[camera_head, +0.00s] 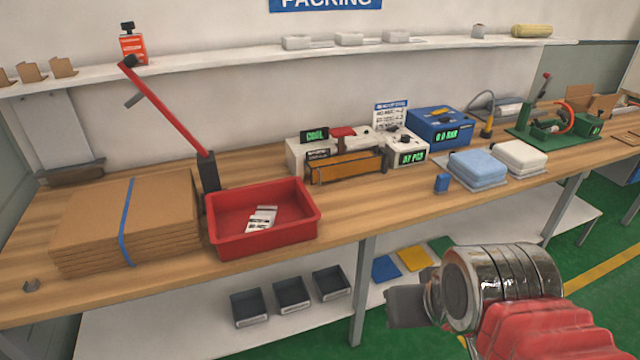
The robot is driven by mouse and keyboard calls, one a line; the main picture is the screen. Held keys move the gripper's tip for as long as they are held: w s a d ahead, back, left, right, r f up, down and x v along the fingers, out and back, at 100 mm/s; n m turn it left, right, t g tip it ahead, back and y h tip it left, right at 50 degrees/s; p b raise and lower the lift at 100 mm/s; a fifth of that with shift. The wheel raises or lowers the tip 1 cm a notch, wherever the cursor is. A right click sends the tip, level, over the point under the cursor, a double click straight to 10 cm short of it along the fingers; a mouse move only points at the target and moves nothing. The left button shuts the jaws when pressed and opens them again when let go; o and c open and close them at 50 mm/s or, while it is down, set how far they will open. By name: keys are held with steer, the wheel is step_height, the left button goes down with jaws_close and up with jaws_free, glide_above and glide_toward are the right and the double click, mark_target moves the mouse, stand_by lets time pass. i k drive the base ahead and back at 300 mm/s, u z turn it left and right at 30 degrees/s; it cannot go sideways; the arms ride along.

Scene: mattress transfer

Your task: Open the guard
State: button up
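A white machine (296,156) with a green "COOL" display stands on the workbench near the middle. A long amber-orange panel (346,168) runs along its front, and this looks like the guard. It appears lowered across the front, though its exact position is hard to tell at this size. A small red part (342,132) shows above it. My gripper (405,306) is at the lower right, in front of the bench and well apart from the machine. Its dark fingers show from the side, so their opening is hidden.
A red tray (262,243) with white labels and strapped cardboard (90,225) lie left of the machine. A red lever (165,108) rises behind the tray. A blue box (440,124) and blue and white packs (478,165) are to the right. Bare bench lies before the machine.

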mark_target(337, 172)
steer(key=u, duration=0.2)
steer(key=i, duration=1.5)
steer(key=u, duration=0.05)
